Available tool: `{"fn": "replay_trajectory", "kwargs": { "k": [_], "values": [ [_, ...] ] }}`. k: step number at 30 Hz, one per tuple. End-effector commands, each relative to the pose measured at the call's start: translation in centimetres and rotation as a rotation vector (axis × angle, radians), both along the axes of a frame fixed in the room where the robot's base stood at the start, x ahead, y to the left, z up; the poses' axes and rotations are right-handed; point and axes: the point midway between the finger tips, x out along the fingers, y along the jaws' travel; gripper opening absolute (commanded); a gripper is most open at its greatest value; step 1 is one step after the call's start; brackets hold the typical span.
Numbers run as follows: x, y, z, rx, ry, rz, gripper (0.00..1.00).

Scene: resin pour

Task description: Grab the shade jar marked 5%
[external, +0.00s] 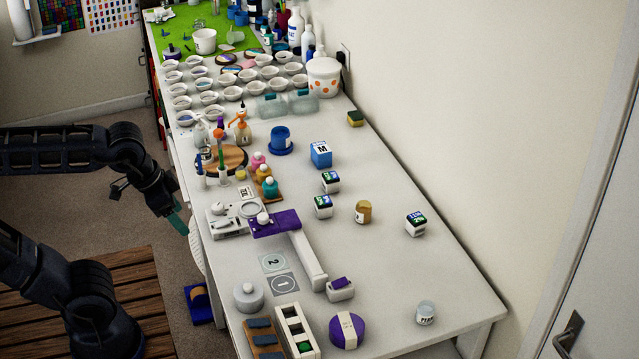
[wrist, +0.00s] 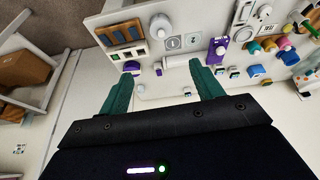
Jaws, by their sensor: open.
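Three small white jars with dark lids and blue-green labels stand on the white table in the external view: a rear one (external: 330,182), one just in front of it (external: 323,206), and one further right (external: 415,223). Their print is too small to tell which is marked 5%. Small blue-and-white items (wrist: 234,72) show beyond the right finger in the wrist view. My gripper (wrist: 160,70) is open and empty. In the external view its teal finger (external: 179,223) hangs off the table's left side, well apart from the jars.
A gold-brown jar (external: 363,212) stands between the shade jars. Behind is a blue M box (external: 320,155). A purple-and-white stand (external: 305,258), a scale (external: 226,222) and bottles (external: 270,187) line the left side. A clear jar (external: 426,313) is front right. The right side is mostly clear.

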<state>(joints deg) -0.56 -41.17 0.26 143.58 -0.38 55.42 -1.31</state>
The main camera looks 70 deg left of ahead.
Motion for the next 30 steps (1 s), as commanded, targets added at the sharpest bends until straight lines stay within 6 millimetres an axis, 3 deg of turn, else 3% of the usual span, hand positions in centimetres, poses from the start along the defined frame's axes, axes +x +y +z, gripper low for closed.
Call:
{"fn": "replay_trajectory", "kwargs": {
  "k": [9,16,30],
  "values": [
    [7.2,1.8,3.1,-0.086,0.083,0.183,0.65],
    [13.1,3.9,4.4,-0.151,0.143,0.324,0.65],
    [25.2,10.2,3.9,-0.278,0.260,0.616,0.65]
  ]
}}
